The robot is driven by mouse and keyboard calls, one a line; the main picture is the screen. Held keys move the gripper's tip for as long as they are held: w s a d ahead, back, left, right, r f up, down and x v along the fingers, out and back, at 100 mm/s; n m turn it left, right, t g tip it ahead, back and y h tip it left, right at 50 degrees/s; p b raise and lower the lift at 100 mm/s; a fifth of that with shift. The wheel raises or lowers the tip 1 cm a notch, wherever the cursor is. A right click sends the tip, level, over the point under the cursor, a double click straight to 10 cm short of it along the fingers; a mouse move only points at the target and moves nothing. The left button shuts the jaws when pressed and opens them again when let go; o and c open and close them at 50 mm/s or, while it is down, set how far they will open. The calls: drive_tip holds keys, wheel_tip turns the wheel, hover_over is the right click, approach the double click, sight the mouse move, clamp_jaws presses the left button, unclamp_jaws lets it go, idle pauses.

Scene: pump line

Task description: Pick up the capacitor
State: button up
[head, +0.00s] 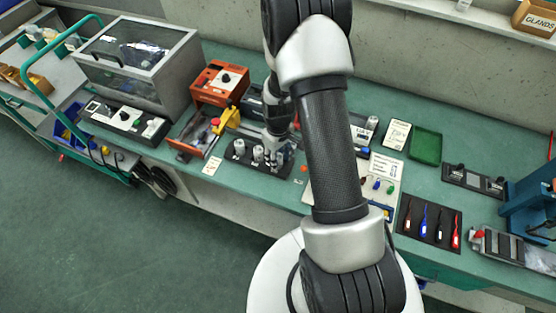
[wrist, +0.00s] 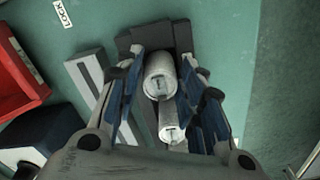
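Pale grey cylindrical capacitors stand in a dark rack (head: 262,168) on the green bench. In the head view two of them, a left capacitor (head: 239,147) and a middle capacitor (head: 258,153), show left of my gripper (head: 276,156), which is low over the rack's right end. In the wrist view, a capacitor (wrist: 158,78) lies between the blue-padded fingers of my gripper (wrist: 163,70), with another cylinder (wrist: 172,122) below it in the picture. The fingers are spread on either side; narrow gaps seem to show, but contact is hard to judge.
A red-orange box (head: 220,82) and a yellow-handled device (head: 228,118) stand behind and left of the rack. A grey slotted block (wrist: 88,75) lies close to the left finger. A tool mat (head: 428,222) lies to the right. Bare bench shows in front of the rack.

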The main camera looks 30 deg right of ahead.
drive_tip(key=c, duration=0.7)
